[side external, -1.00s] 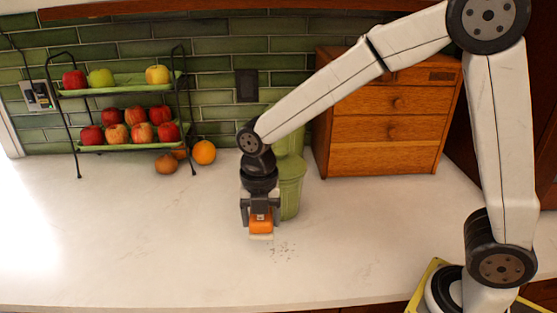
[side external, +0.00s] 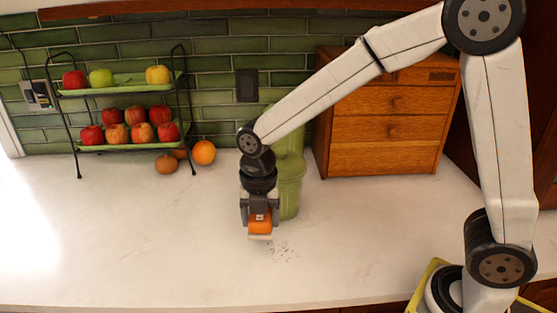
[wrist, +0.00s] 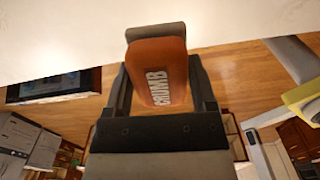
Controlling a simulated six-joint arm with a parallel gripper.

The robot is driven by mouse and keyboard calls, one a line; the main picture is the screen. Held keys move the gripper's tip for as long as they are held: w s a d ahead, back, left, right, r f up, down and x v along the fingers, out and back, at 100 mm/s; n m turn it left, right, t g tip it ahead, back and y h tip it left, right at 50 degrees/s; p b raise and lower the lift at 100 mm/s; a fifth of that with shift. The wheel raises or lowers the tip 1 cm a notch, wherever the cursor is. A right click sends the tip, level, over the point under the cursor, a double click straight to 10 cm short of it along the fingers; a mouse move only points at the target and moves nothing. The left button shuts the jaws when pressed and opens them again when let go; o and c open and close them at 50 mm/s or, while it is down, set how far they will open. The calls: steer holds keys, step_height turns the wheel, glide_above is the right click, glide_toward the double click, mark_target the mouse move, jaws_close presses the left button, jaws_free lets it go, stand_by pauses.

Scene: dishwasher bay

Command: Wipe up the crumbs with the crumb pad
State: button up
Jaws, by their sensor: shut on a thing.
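The crumb pad (side external: 260,225) is an orange block with a pale underside. It shows large in the wrist view (wrist: 158,75), with the word "CRUMB" on its side. My gripper (side external: 259,212) is shut on it, one finger on each side, and points down over the worktop. The crumbs (side external: 284,251) are a small scatter of dark specks on the white worktop, just right of and in front of the pad. Whether the pad's underside touches the worktop is hard to tell. The crumbs cannot be made out in the wrist view.
A green canister (side external: 289,187) stands close behind and right of my gripper. A wooden drawer chest (side external: 388,130) is at the back right. A two-tier fruit rack (side external: 125,147) is at the back left, with an orange (side external: 204,152) beside it. The worktop (side external: 130,240) is clear at left and front.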

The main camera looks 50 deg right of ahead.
mark_target(256, 218)
steer(key=w+f+m, duration=0.1)
steer(key=m, duration=0.1)
steer(key=w+d+f+m, duration=0.1)
steer(key=w+f+m, duration=0.1)
steer(key=m, duration=0.1)
steer(key=shift+d+m, duration=0.25)
steer(key=shift+m, duration=0.05)
steer(key=shift+w+d+f+m, duration=0.2)
steer(key=shift+w+f+m, duration=0.2)
steer(key=shift+m, duration=0.3)
steer(key=shift+w+d+f+m, duration=0.15)
steer(key=shift+w+f+m, duration=0.25)
steer(key=shift+m, duration=0.3)
steer(key=shift+s+f, duration=0.1)
steer(key=shift+f, duration=0.05)
